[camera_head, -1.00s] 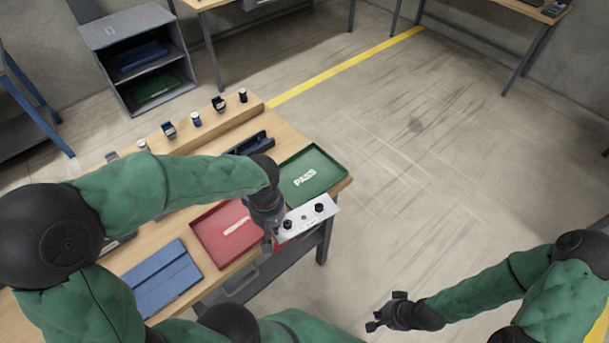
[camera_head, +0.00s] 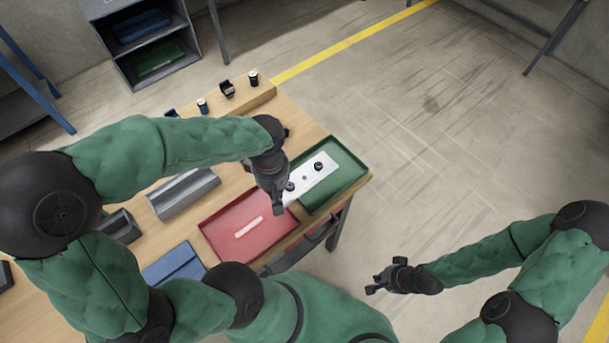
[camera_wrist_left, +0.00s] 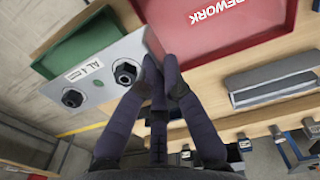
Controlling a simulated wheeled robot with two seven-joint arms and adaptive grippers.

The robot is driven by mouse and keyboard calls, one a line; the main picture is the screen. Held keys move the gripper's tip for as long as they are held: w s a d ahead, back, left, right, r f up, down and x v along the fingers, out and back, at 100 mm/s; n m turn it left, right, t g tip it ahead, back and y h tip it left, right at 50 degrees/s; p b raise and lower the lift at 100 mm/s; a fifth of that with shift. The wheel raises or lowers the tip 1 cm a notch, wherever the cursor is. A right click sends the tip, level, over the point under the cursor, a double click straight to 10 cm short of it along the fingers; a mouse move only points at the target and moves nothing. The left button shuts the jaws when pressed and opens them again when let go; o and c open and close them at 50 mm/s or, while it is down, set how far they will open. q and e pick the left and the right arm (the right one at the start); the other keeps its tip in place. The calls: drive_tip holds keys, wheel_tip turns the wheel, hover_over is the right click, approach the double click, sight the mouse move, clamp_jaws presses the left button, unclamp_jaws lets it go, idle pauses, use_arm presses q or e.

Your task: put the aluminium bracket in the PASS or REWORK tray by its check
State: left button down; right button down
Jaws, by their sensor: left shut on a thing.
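The aluminium bracket (camera_head: 318,174) is a flat silver plate with two black bolts. In the left wrist view the bracket (camera_wrist_left: 108,84) shows a white label beginning "AL". My left gripper (camera_head: 279,200) is shut on its near end; the fingers (camera_wrist_left: 158,75) grip its edge. In the head view the bracket overlaps the green PASS tray (camera_head: 352,170), hiding its lettering; the gap below it cannot be judged. The red REWORK tray (camera_head: 270,240) lies beside it on the left, holding only its white lettering. My right gripper (camera_head: 378,281) is open and empty, off the table.
The wooden table (camera_head: 165,235) also carries a grey block-like fixture (camera_head: 183,193) and a blue tray-like item (camera_head: 173,268). Small parts stand on a raised wooden ledge (camera_head: 250,99) behind. A grey shelf (camera_head: 150,45) stands beyond. The floor to the right is clear.

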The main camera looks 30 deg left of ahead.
sight(298, 176)
use_arm(q)
drive_tip(key=w+f, duration=0.1)
drive_tip(key=w, duration=0.1)
drive_tip(key=w+f, duration=0.1)
drive_tip(key=w, duration=0.1)
drive_tip(key=w+f, duration=0.1)
drive_tip(key=w, duration=0.1)
drive_tip(key=shift+w+d+f+b, duration=0.2)
drive_tip(key=shift+w+b, duration=0.1)
drive_tip(key=shift+b, duration=0.1)
drive_tip(key=w+f, duration=0.2)
drive_tip(key=w+f+b, duration=0.1)
drive_tip(key=w+f, duration=0.1)
drive_tip(key=shift+d+f, duration=0.15)
drive_tip(key=shift+f, duration=0.15)
drive_tip(key=shift+w+f, duration=0.2)
drive_tip(key=shift+f, duration=0.2)
drive_tip(key=shift+f+b, duration=0.3)
drive_tip(key=shift+f, duration=1.1)
